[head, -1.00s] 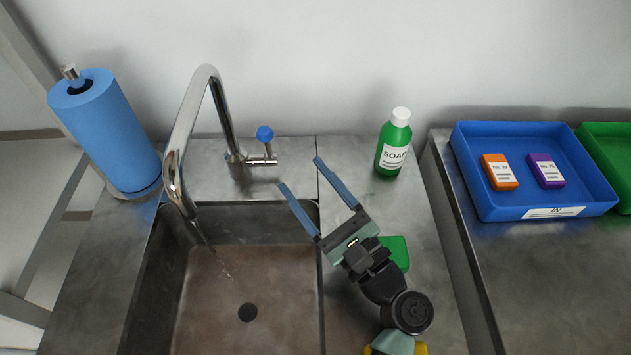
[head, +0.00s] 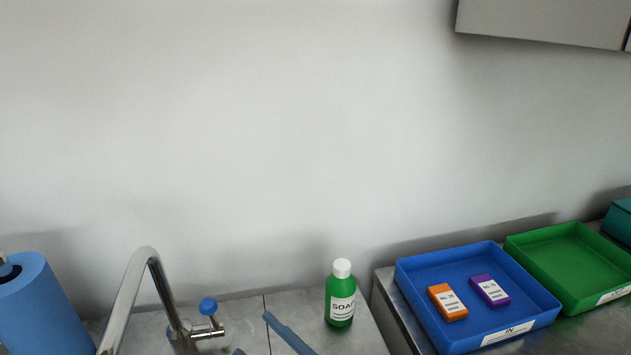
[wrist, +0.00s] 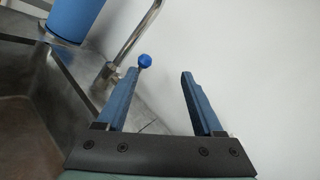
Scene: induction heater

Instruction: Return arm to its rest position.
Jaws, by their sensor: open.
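My gripper (wrist: 162,98) is open and empty in the wrist view, its two blue fingers apart with the wall and counter behind them. In the head view only parts of the blue fingers of my gripper (head: 264,335) show at the bottom edge, left of the green soap bottle. The rest of my arm is below the frame. The blue tap handle (head: 208,306) shows near the fingers, and in the wrist view it (wrist: 145,61) appears just beyond the left fingertip; whether they touch cannot be told.
The tap (head: 140,285) and blue paper roll (head: 42,312) stand at left. The soap bottle (head: 341,295) stands upright on the counter. A blue tray (head: 420,285) holds an orange box (head: 447,302) and a purple box (head: 489,291). A green tray (head: 570,255) and a wall cabinet (head: 545,22) are at right.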

